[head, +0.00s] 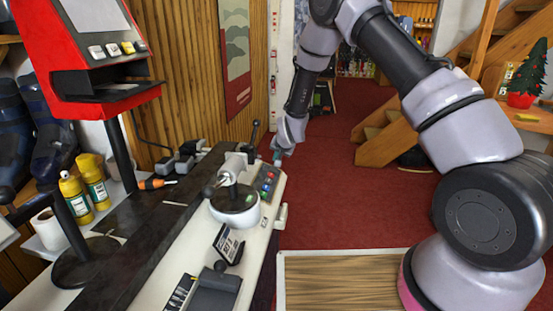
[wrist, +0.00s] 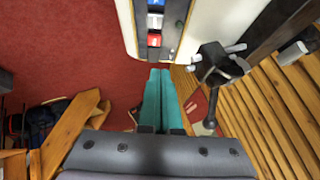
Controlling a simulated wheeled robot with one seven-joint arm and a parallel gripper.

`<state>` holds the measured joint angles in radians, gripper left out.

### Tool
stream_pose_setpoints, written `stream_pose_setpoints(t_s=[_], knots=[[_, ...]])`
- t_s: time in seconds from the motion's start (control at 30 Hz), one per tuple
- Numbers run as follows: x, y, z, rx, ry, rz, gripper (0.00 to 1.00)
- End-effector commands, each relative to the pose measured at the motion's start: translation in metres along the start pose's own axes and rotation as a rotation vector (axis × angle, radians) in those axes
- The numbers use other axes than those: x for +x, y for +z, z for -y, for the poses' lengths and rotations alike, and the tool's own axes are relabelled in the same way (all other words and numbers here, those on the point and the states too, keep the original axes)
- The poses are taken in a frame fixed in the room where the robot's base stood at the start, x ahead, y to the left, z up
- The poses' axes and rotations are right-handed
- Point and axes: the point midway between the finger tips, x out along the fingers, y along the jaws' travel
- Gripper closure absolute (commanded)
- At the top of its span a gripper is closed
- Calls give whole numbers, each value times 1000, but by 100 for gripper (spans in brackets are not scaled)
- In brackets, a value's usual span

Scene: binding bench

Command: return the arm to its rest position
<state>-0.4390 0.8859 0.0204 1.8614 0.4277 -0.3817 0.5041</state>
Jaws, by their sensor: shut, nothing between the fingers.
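My arm reaches from the right of the head view over to the far end of the bench. My gripper (head: 277,158) hangs there just beyond the button panel (head: 268,181), small and partly hidden by the wrist. In the wrist view its two teal fingers (wrist: 160,73) lie together with nothing between them. The panel's coloured buttons (wrist: 155,22) show ahead of the fingertips in that view, apart from them.
The binding bench (head: 190,240) carries a round clamp-like device (head: 234,200) and a black lever (head: 254,133). Red carpet (head: 340,215) lies open beyond the bench.

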Motion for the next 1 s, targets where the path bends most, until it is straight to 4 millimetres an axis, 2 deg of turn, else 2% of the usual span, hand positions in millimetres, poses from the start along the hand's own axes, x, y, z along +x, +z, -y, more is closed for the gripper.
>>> stream_pose_setpoints(t_s=[0.17,0.27,0.37,0.4,0.6,0.8,1.0], knots=[[-11,-11,2,3,-1,-1,100],[-40,-35,5,10,-4,-1,100],[-86,-66,6,18,-4,3,100],[-107,-78,5,21,-4,5,100],[-214,-121,-8,31,0,20,100],[-320,-137,-31,33,7,29,100],[-419,-127,-61,34,17,36,100]])
